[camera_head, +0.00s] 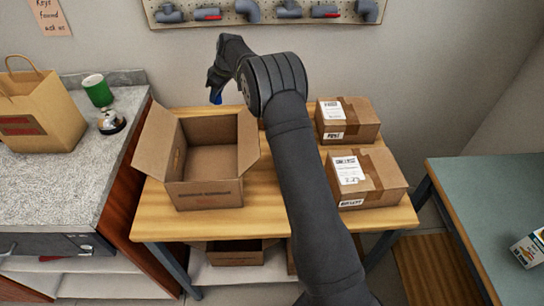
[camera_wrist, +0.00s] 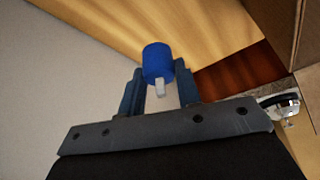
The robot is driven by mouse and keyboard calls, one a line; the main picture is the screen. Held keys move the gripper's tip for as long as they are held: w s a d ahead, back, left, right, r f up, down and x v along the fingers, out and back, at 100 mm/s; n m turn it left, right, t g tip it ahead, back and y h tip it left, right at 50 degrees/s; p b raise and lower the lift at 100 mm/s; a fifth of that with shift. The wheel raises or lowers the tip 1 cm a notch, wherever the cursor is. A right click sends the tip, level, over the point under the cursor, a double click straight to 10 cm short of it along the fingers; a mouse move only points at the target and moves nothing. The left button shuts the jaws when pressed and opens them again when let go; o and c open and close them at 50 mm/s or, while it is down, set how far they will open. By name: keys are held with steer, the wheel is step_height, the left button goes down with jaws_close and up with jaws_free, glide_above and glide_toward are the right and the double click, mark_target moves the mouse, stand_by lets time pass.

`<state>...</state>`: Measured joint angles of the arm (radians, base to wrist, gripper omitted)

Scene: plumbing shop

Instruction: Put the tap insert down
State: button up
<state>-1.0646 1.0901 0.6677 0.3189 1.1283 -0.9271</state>
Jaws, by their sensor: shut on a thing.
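The tap insert is a blue cylinder with a short grey stem (camera_wrist: 157,61). In the wrist view it sits between the two fingers of my gripper (camera_wrist: 161,90), which is shut on it, with the blue end pointing away from the wrist. In the head view my gripper (camera_head: 215,86) is above the back of the wooden table (camera_head: 265,197), behind the open cardboard box (camera_head: 207,196). A small blue bit of the insert (camera_head: 215,97) shows at the fingertips there. The insert appears held up in the air; its exact height is hard to tell.
Two taped parcels (camera_head: 348,115) (camera_head: 368,182) stand on the table's right side. At left, a grey counter (camera_head: 65,175) holds a paper bag (camera_head: 42,110), a green cup (camera_head: 97,90) and a bell (camera_head: 111,122). The wall is close behind. A green-topped table (camera_head: 490,210) stands at right.

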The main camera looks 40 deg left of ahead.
steer(key=s+a, duration=0.2)
steer(key=s, duration=0.3)
steer(key=shift+n, duration=0.5)
steer(key=f, duration=1)
steer(key=shift+a+f, duration=0.15)
steer(key=shift+a, duration=0.05)
steer(key=shift+f, duration=0.15)
steer(key=o, duration=1)
steer(key=shift+c, duration=0.2)
steer(key=v, duration=1.2)
